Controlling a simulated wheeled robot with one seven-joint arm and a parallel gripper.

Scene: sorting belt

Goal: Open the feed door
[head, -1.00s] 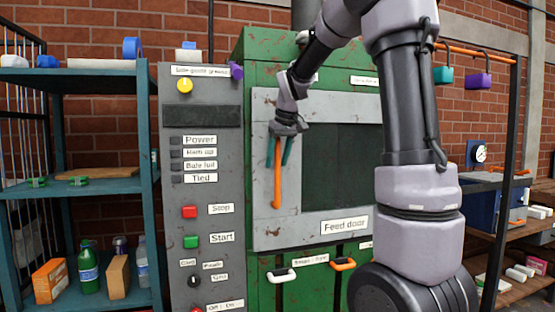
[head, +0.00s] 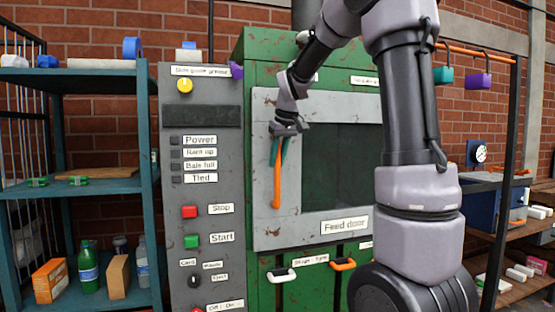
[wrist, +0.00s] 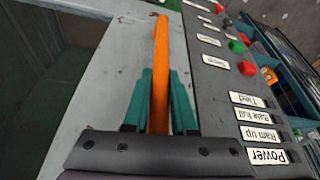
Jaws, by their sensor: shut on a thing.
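The feed door (head: 262,225) is a grey frame around a dark window on the green machine, with a "Feed door" label at its lower right. It looks shut in its frame. Its orange handle (head: 277,185) hangs nearly upright on the left side of the frame. My gripper (head: 280,150) is at the upper part of the handle, with its teal fingers around it. In the wrist view my gripper (wrist: 160,105) is shut on the orange handle (wrist: 160,60), one finger on each side. The handle's far end sticks out beyond the fingertips.
A grey control panel (head: 214,265) with buttons stands just left of the door. White (head: 281,275) and orange (head: 342,264) handles sit below it. A teal shelf (head: 70,190) with bottles and boxes is further left. An orange rail with hanging padlock-like items (head: 478,82) is at right.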

